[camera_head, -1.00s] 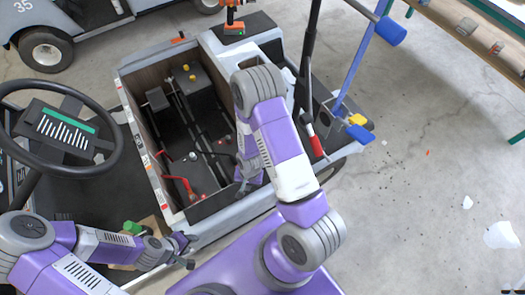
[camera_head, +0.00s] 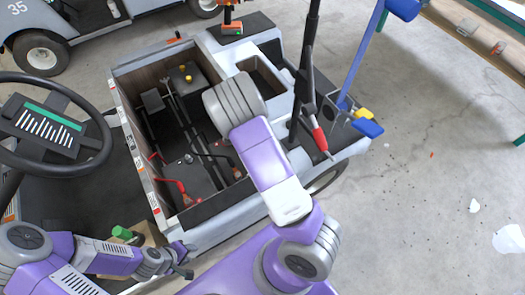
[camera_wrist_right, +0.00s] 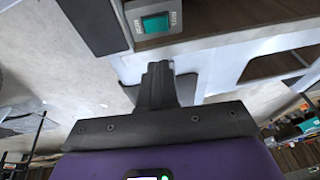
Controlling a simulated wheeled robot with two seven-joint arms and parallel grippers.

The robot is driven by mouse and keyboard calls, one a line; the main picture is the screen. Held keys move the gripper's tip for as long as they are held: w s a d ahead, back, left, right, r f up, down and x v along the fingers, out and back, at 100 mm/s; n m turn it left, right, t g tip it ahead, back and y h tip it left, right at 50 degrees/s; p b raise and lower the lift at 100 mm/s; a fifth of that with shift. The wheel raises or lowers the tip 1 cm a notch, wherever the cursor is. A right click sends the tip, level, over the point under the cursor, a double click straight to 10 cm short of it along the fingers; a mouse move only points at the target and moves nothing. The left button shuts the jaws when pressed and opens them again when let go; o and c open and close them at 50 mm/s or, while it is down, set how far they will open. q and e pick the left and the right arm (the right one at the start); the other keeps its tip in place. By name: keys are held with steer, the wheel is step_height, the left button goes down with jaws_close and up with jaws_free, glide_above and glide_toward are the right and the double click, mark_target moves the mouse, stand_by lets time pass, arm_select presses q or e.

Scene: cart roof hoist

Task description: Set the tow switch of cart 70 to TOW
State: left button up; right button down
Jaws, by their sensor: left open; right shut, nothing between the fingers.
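Which side is pressed is unclear. My right gripper (camera_wrist_right: 160,70) is shut and empty, its fingertips just below the switch in the picture, seemingly apart from it. In the head view my right arm hides that hand and the switch. The cart (camera_head: 222,222) has an open bay; its number is not visible. My left gripper (camera_head: 186,260) is open and empty beside the cart's near side.
The bay holds cables, red-handled parts (camera_head: 176,190) and yellow-capped posts. A steering wheel (camera_head: 103,150) stands left. A drill (camera_head: 232,22), a red-gripped tool (camera_head: 319,139) and a blue post (camera_head: 362,60) rise around the cart. Another cart (camera_head: 75,28) is behind. Floor at right is mostly clear.

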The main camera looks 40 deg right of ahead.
steer(key=shift+f, duration=0.1)
steer(key=b+x, duration=0.1)
steer(key=x, duration=0.3)
steer(key=b+x, duration=0.1)
steer(key=x, duration=0.3)
steer(key=b+x, duration=0.1)
steer(key=x, duration=0.3)
steer(key=shift+w+a+f, duration=0.25)
steer(key=shift+w+f, duration=0.1)
steer(key=shift+f, duration=0.05)
steer(key=shift+w+f+b, duration=0.2)
steer(key=shift+f+b, duration=0.2)
steer(key=shift+f, duration=0.1)
arm_select(q)
step_height(320, 180, down, 4)
steer(key=shift+r, duration=0.15)
